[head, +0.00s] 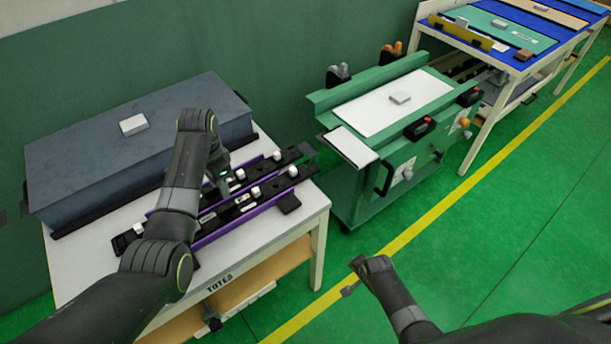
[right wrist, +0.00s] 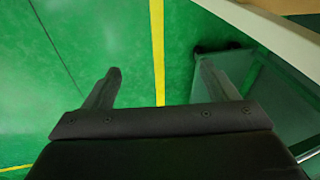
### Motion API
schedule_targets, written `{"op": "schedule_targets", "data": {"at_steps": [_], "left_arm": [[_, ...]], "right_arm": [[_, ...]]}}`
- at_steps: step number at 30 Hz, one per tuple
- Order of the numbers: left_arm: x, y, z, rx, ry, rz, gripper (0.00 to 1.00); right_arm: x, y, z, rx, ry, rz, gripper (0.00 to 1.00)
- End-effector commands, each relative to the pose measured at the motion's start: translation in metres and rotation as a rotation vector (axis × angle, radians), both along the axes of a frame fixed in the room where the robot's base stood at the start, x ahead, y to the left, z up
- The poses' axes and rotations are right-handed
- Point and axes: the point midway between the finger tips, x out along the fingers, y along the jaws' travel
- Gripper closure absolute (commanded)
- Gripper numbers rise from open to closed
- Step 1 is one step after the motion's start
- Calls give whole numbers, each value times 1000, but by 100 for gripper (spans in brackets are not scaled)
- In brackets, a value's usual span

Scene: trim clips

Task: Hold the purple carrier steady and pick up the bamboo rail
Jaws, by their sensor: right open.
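The purple carrier (head: 246,219) lies on the white table (head: 285,228) on the left, with purple edges, dark bars and several white-topped fittings. My left gripper (head: 222,182) is over the back part of the carrier. Its fingers are small and partly hidden by my arm, so I cannot tell whether they are open or touch the carrier. I cannot make out a bamboo rail for sure in either view. My right gripper (head: 354,280) is in front of the table, over the green floor, and the right wrist view shows its fingers (right wrist: 160,78) apart and empty.
A dark grey block (head: 100,150) with a small light box (head: 133,124) stands behind the carrier. A green cart (head: 390,175) with a white top is to the right. Another worktable (head: 500,75) is at the back right. The floor around the yellow line is clear.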

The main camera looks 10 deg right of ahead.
Motion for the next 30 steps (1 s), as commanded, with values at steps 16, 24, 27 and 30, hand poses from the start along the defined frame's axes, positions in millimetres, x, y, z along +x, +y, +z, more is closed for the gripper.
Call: {"op": "schedule_targets", "data": {"at_steps": [16, 24, 27, 30], "left_arm": [[0, 0, 0, 0, 0, 0, 64], [0, 0, 0, 0, 0, 0, 64], [0, 0, 0, 0, 0, 0, 64], [0, 0, 0, 0, 0, 0, 64]], "right_arm": [[153, 67, 192, 334, -122, -756, 20], [157, 118, 278, 522, -63, -1131, 20], [152, 134, 305, 580, -31, -1258, 20], [146, 146, 326, 623, -2, -1362, 20]]}}
